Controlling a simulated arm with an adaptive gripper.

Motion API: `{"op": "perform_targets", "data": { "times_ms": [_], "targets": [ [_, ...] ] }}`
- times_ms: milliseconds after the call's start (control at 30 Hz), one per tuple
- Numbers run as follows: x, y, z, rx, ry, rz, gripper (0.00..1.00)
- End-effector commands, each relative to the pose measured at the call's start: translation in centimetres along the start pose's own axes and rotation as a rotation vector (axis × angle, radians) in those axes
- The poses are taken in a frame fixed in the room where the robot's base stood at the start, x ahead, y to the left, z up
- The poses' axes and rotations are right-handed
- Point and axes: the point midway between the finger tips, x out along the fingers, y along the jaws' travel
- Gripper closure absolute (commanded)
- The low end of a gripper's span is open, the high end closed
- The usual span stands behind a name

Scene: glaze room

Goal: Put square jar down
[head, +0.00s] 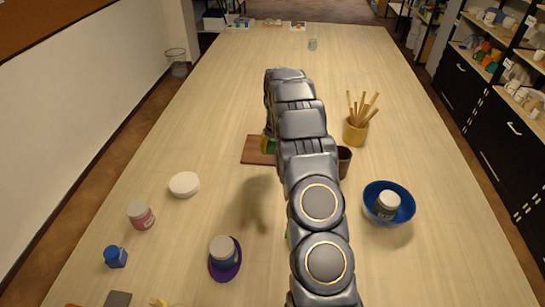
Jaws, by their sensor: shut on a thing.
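My arm reaches over the middle of the table, and its links hide most of my gripper (268,132).
A dark brown cup (344,163) and a pot of wooden tools (355,133) stand right of the arm. A blue bowl (402,212) holds a jar.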

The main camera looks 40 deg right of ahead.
Motion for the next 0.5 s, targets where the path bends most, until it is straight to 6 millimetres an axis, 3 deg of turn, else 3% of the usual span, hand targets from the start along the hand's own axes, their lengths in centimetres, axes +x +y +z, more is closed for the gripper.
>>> {"op": "perform_targets", "data": {
  "times_ms": [300, 500],
  "targets": [
    [4.4, 0.3, -2.7, -0.001, 0.001, 0.0, 0.87],
    [5.8, 0.4, -3.7, -0.001, 0.001, 0.0, 0.87]
  ]
}}
